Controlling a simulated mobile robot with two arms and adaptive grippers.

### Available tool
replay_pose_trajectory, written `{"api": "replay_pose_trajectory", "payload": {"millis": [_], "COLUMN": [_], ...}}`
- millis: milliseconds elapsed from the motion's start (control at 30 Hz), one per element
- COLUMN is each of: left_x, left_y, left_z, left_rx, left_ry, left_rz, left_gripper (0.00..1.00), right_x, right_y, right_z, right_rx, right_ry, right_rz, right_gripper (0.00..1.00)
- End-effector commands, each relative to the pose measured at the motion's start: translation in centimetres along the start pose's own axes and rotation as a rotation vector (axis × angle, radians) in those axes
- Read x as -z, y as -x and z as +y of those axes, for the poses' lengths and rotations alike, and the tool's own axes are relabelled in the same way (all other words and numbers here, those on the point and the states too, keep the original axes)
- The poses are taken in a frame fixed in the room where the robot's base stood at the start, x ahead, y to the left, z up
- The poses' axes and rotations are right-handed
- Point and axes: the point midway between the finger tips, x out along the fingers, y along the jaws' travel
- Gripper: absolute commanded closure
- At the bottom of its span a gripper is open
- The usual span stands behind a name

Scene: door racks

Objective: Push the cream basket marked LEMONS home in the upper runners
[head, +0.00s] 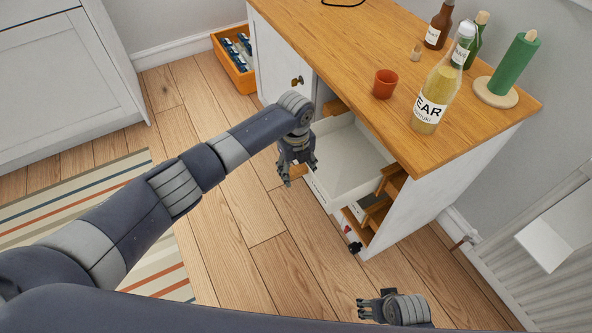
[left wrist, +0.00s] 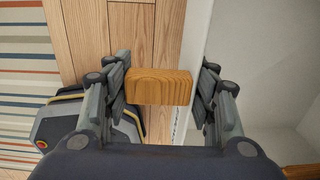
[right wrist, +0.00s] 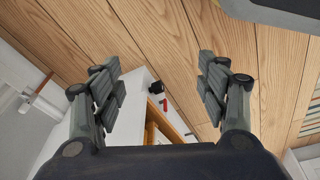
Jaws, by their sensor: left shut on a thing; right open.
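The cream basket (head: 350,160) sticks out of the open side of the wooden-topped cabinet, at its upper level. Its inside looks empty. Small dark marks show on its front face, too small to read. My left gripper (head: 297,170) is at the basket's front. In the left wrist view, its fingers are shut across the basket's wooden handle (left wrist: 158,87) and cream front wall (left wrist: 195,65), with one finger on the inner side of the wall. My right gripper (head: 366,306) is open and empty, low at the front, apart from the basket; its spread fingers show in the right wrist view (right wrist: 160,88).
Wooden runners (head: 375,212) show in the cabinet beside and below the basket. A terracotta cup (head: 385,83), a labelled bottle (head: 440,95) and a green roll on a stand (head: 515,65) stand on the cabinet top. An orange crate (head: 235,60) is on the floor behind.

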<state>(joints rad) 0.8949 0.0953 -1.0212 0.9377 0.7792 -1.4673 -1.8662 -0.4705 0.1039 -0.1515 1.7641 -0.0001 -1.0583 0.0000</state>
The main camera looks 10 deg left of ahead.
Motion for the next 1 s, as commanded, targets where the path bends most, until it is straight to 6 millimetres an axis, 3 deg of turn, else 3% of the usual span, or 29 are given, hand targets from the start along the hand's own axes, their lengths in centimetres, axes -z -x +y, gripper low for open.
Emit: {"api": "replay_pose_trajectory", "payload": {"millis": [1000], "left_x": [0.0], "left_y": [0.0], "left_z": [-1.2], "left_rx": [0.002], "left_ry": [0.0], "left_rz": [0.0], "left_gripper": [0.84], "right_x": [1.7], "right_y": [3.2], "right_z": [0.3], "right_rx": [-0.004], "right_ry": [-0.004], "right_rz": [0.019], "right_gripper": [0.32]}}
